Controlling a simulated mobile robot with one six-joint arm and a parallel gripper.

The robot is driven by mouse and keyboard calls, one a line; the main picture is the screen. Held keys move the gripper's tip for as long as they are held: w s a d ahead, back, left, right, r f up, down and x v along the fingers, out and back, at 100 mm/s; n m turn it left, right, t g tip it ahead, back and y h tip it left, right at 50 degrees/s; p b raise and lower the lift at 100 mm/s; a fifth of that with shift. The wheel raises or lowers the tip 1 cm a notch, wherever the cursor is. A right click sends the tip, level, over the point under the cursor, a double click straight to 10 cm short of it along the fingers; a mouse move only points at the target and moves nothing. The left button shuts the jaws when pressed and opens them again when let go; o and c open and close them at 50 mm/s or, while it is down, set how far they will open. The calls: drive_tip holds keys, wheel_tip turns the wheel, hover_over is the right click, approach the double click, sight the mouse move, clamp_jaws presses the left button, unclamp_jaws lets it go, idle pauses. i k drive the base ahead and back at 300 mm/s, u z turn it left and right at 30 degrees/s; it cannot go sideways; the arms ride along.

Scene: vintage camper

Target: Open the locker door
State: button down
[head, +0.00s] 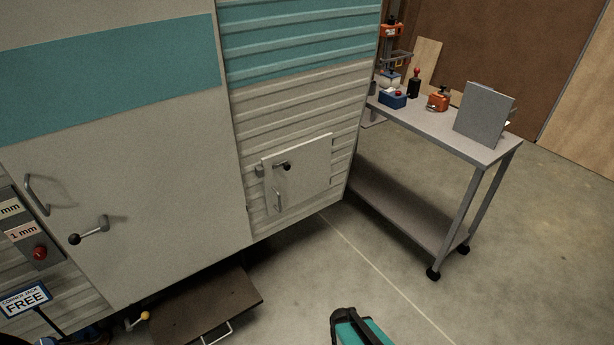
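The locker door is most likely the small pale square hatch (308,172) low on the camper's ribbed side. It looks shut, lying flat against the wall. A lever latch with a dark knob (286,166) sits near its upper left edge, pointing right. A slim upright pull handle (278,201) is at its lower left. Small hinge-like parts show at its right edge. I cannot make out my gripper in this view. A teal and black form at the bottom edge is cut off, and I cannot tell what it is.
A larger camper door (150,190) with a handle and a knobbed lever is left of the hatch. A dark step (205,305) juts out below it. A grey wheeled cart (425,125) with tools stands right of the hatch. The concrete floor before the hatch is mostly clear.

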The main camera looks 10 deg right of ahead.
sight(309, 175)
drive_tip(key=u, duration=0.05)
drive_tip(key=i, duration=0.95)
drive_tip(key=z, duration=0.1)
drive_tip(key=k, duration=0.9)
drive_tip(key=u, duration=0.25)
drive_tip(key=i, duration=0.35)
drive_tip(key=z, duration=0.15)
